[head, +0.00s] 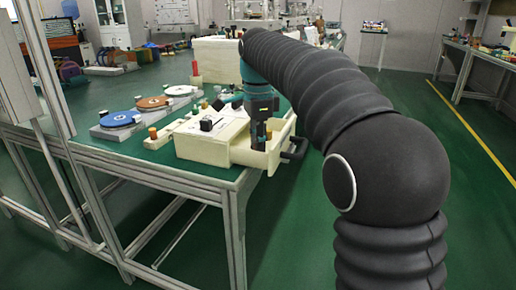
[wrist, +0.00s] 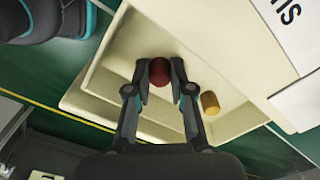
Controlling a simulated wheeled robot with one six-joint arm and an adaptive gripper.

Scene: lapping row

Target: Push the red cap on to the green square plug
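The red cap (wrist: 159,72) shows in the wrist view as a dark red rounded piece between my two fingertips, inside an open cream drawer (wrist: 112,60). My gripper (wrist: 160,82) has a finger against each side of it and appears shut on it. Whether the cap still touches the drawer floor I cannot tell. In the head view my gripper (head: 262,143) reaches down into the drawer (head: 285,130) at the table's front corner, and the cap is hidden there. I cannot make out a green square plug in either view.
A yellow-tan cylinder (wrist: 210,103) stands in the drawer close to my right finger. The drawer has a black handle (head: 295,148). A cream box top (head: 190,146) with a small black piece lies left of it. Discs on stands (head: 120,119) line the green table. Floor to the right is clear.

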